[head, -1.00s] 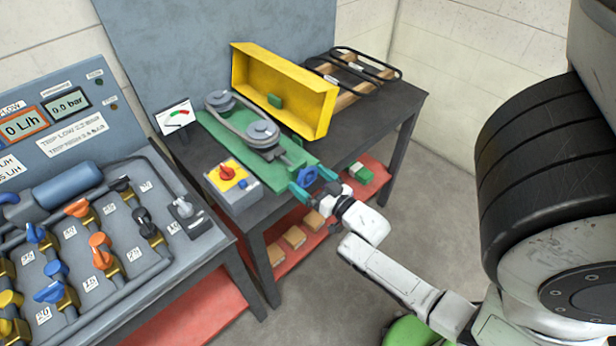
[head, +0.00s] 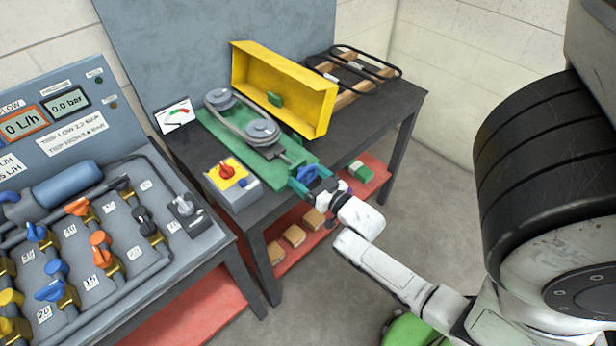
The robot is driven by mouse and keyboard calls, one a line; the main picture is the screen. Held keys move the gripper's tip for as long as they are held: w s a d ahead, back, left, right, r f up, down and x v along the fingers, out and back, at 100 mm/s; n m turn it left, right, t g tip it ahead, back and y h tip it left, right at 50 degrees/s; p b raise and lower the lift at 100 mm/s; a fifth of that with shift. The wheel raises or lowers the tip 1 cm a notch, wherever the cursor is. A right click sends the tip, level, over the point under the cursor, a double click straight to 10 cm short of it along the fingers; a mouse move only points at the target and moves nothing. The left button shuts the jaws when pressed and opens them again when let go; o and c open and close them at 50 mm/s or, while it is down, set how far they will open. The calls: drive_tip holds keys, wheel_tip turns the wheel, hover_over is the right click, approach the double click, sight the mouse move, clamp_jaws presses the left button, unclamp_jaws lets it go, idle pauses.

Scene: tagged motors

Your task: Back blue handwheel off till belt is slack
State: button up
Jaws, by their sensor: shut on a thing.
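The blue handwheel (head: 307,175) sits at the front right end of the green base plate (head: 246,172). My gripper (head: 304,181) is shut on the handwheel, with its teal fingers on either side of it. The belt (head: 240,126) runs around two grey pulleys, a far left one (head: 220,97) and a nearer one (head: 262,131). Whether the belt is taut or slack is too small to tell. The gauge card (head: 175,114) stands behind the plate at left; its needle cannot be read clearly.
A yellow guard (head: 282,88) stands behind the belt drive. A red switch on a yellow plate (head: 228,172) tops a grey box at front left. A green block (head: 360,171) is right of my gripper. The valve panel (head: 95,235) fills the left.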

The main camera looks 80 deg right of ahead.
drive_tip(key=shift+n, duration=0.3)
drive_tip(key=n+b, duration=0.2)
drive_tip(key=n, duration=0.2)
drive_tip(key=shift+f+b, duration=0.1)
drive_tip(key=shift+b, duration=0.2)
drive_tip(key=shift+n+b, duration=0.65)
drive_tip(key=shift+n, duration=0.75)
drive_tip(key=o, duration=0.9)
drive_tip(key=shift+c, duration=0.2)
